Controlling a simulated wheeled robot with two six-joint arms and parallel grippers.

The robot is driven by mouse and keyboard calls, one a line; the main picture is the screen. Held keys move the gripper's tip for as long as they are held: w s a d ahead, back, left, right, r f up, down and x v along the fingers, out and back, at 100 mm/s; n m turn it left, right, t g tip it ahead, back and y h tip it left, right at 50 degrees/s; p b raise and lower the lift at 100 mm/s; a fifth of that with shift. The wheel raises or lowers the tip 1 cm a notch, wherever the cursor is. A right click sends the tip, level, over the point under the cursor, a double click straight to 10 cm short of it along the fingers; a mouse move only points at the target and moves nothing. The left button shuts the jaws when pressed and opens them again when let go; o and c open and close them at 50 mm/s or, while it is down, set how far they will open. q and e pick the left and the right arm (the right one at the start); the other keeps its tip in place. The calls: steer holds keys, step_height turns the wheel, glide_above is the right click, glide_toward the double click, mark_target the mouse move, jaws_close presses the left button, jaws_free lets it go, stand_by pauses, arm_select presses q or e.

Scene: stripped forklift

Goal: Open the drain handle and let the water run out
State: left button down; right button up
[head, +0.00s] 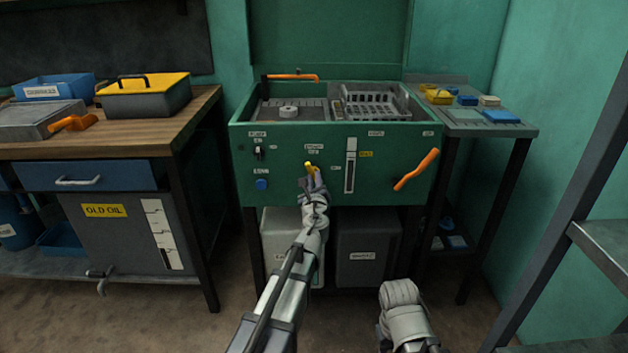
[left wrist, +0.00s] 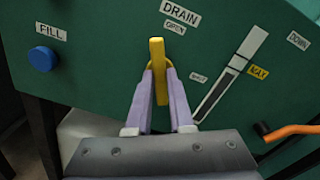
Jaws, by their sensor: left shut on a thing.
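The yellow drain handle (left wrist: 157,55) is on the green front panel of the washing cabinet. It stands upright, its tip just under the OPEN label (left wrist: 175,27), with the SHUT label (left wrist: 199,79) off to its right. In the head view the handle (head: 309,168) shows above my left gripper (head: 314,182). The level gauge (left wrist: 255,40) right of the handle is white at the top and dark lower down.
A blue FILL button (left wrist: 42,60) is left of the handle. An orange lever (head: 416,170) sticks out on the panel's right. A pale bin (head: 280,235) and a dark bin (head: 368,243) stand under the cabinet. A workbench (head: 165,127) is at left, a side table (head: 500,128) at right.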

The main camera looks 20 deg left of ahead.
arm_select(q)
steer(key=m, duration=0.5)
steer(key=shift+s+m, duration=0.1)
steer(key=shift+m, duration=0.2)
stand_by(0.4)
steer(key=c, duration=0.8)
jaws_free()
steer(key=v, duration=0.7)
steer(key=shift+s, duration=0.4)
steer(key=shift+d, duration=0.15)
